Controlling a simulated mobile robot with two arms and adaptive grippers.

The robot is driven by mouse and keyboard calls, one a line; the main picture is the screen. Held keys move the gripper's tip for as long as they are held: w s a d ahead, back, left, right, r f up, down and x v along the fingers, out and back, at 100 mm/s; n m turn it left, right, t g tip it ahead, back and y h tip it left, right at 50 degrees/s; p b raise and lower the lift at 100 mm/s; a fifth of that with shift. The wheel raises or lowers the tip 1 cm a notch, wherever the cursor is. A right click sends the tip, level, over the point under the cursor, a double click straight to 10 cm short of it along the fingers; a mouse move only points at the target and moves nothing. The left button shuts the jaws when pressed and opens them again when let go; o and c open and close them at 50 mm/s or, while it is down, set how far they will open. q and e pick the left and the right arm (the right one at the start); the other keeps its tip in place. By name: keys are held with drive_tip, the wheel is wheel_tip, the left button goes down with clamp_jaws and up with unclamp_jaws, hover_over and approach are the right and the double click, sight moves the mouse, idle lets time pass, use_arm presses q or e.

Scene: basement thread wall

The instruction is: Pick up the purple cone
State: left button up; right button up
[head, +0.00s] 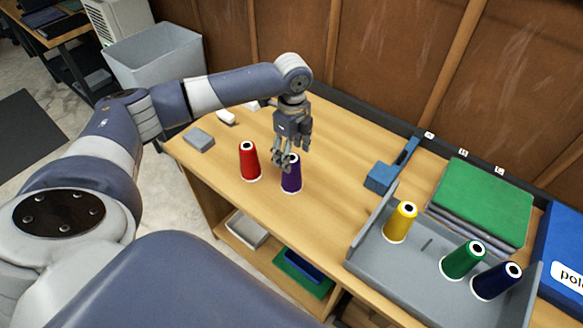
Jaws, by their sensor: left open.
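The purple cone (291,178) of thread stands upright on the wooden bench, just right of a red cone (249,162). My left gripper (288,160) points down at the top of the purple cone, with its fingers open around or just in front of the cone's tip. The fingers hide part of the cone's top, and I cannot tell whether they touch it. My right gripper is not in view.
A grey tray (365,262) at the right holds yellow (401,222), green (463,261) and dark blue (497,281) cones. A blue tool (381,177) and a green-topped stack (482,200) lie behind. The bench (330,205) is clear between the purple cone and the tray.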

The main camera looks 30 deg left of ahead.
use_arm(q)
wheel_tip(320, 180, down, 4)
drive_tip(key=shift+a+f+p, duration=0.1)
drive_tip(key=shift+p, duration=0.3)
clamp_jaws()
drive_tip(key=shift+r+b, duration=0.35)
drive_tip(key=shift+r, duration=0.45)
drive_tip(key=shift+s+d+r+b, duration=0.15)
drive_tip(key=shift+s+r+b, duration=0.05)
drive_tip(key=shift+r, duration=0.3)
drive_tip(key=shift+s+d+r+b, duration=0.15)
drive_tip(key=shift+r, duration=0.3)
drive_tip(key=s+d+r+b, duration=0.1)
drive_tip(key=s+d+b, duration=0.1)
drive_tip(key=s+d, duration=0.6)
drive_tip(key=s, duration=0.4)
drive_tip(key=shift+s+d+r, duration=0.25)
drive_tip(key=shift+d+r, duration=0.1)
